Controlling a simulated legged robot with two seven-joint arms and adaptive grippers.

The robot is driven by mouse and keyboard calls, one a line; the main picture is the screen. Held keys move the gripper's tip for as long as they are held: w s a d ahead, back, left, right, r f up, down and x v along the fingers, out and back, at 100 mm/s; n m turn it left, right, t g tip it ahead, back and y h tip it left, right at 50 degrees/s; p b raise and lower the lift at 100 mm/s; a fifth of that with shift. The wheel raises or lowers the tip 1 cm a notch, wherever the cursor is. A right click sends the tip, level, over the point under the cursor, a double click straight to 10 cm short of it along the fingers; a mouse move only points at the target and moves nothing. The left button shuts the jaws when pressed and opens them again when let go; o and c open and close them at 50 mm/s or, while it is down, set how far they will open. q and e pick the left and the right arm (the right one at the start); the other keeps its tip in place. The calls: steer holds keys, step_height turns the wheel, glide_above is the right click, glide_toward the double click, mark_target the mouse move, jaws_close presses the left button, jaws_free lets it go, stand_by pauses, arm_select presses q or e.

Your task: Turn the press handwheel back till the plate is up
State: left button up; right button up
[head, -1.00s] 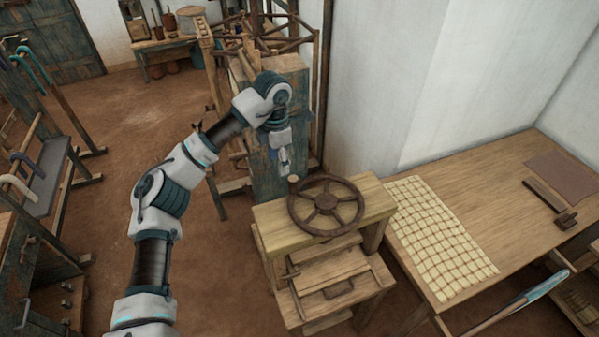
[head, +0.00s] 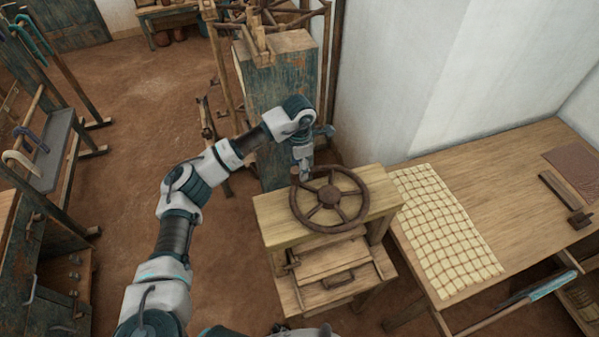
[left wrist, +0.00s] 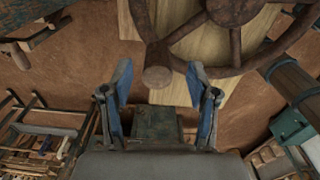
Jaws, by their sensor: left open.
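The press handwheel (head: 329,195) is a dark brown spoked wheel lying flat on the pale wooden top beam of the press (head: 275,228). In the left wrist view the wheel (left wrist: 235,8) fills the top, with its round crank knob (left wrist: 157,77) at the rim. My left gripper (head: 301,174) points down at the wheel's far left rim. In the wrist view its two blue fingers (left wrist: 160,72) are open, one on either side of the knob, with gaps showing. I cannot tell the plate's height from here. My right gripper is not in view.
A wooden table (head: 520,180) with a checked cloth (head: 446,232) stands right of the press. A tall post (head: 279,100) rises behind it, by the white wall. Looms and racks line the left. Bare floor (head: 120,130) lies between.

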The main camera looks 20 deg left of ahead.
mark_target(293, 170)
arm_select(q)
steer(key=f, duration=0.2)
steer(key=a+f, duration=0.1)
steer(key=shift+s+f+p, duration=0.2)
steer(key=shift+f+p, duration=0.15)
steer(key=shift+f, duration=0.05)
steer(key=shift+a+f, duration=0.35)
steer(key=shift+f, duration=0.15)
steer(key=shift+w+d, duration=0.1)
steer(key=shift+d, duration=0.2)
steer(key=shift+c, duration=0.5)
steer(key=shift+d+r, duration=0.1)
steer(key=shift+d, duration=0.2)
steer(key=c, duration=0.8)
jaws_close()
steer(key=shift+a, duration=0.1)
